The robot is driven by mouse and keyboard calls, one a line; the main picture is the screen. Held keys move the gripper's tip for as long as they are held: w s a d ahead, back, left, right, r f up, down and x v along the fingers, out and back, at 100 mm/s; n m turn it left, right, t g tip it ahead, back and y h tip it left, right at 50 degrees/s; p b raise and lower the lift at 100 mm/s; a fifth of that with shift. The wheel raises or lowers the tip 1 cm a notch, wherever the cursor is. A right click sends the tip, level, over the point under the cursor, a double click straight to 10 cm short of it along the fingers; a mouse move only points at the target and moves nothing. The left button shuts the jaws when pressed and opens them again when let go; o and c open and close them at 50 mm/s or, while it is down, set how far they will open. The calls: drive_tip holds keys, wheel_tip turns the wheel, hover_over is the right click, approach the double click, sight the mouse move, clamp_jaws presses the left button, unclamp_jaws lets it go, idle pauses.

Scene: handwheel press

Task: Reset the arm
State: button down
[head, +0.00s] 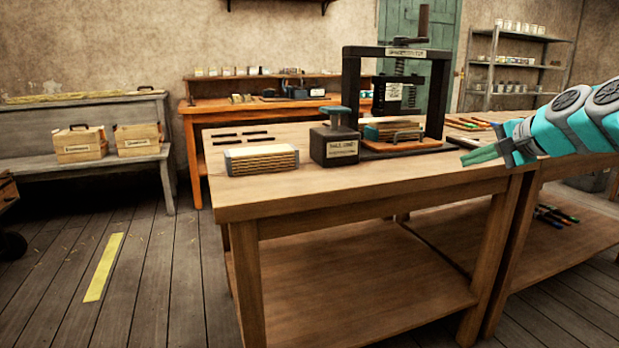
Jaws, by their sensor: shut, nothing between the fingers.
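My gripper (478,156) is at the right of the head view, on the end of my teal arm coming in from the right edge. Its fingers are shut with nothing between them and point left, in front of the right side of the black press (437,95). The gripper looks apart from the press and the table, though its exact height is hard to tell.
The wooden table (350,195) carries a stack of boards (262,160), a black labelled block with a green top (334,145), and the press with a stack inside. Tools lie to the right. Floor at left is free around a yellow strip (104,266).

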drive_tip(key=s+a+f+n+g, duration=0.35)
drive_tip(key=s+a+f, duration=0.3)
drive_tip(key=a, duration=0.35)
drive_tip(key=s+a+f+n+g, duration=0.35)
drive_tip(key=s+a+f, duration=0.25)
drive_tip(key=s+a, duration=0.3)
drive_tip(key=s+f+n+g+h, duration=0.2)
drive_tip(key=s+f, duration=0.7)
drive_tip(key=s, duration=0.5)
drive_tip(key=s+f+n+g+h, duration=0.2)
drive_tip(key=s+f+n+g, duration=0.1)
drive_tip(key=s+f, duration=0.7)
drive_tip(key=s+n, duration=0.1)
drive_tip(key=s, duration=0.2)
drive_tip(key=shift+s+f+g, duration=0.2)
drive_tip(key=shift+s+g, duration=0.1)
drive_tip(key=shift+s, duration=0.05)
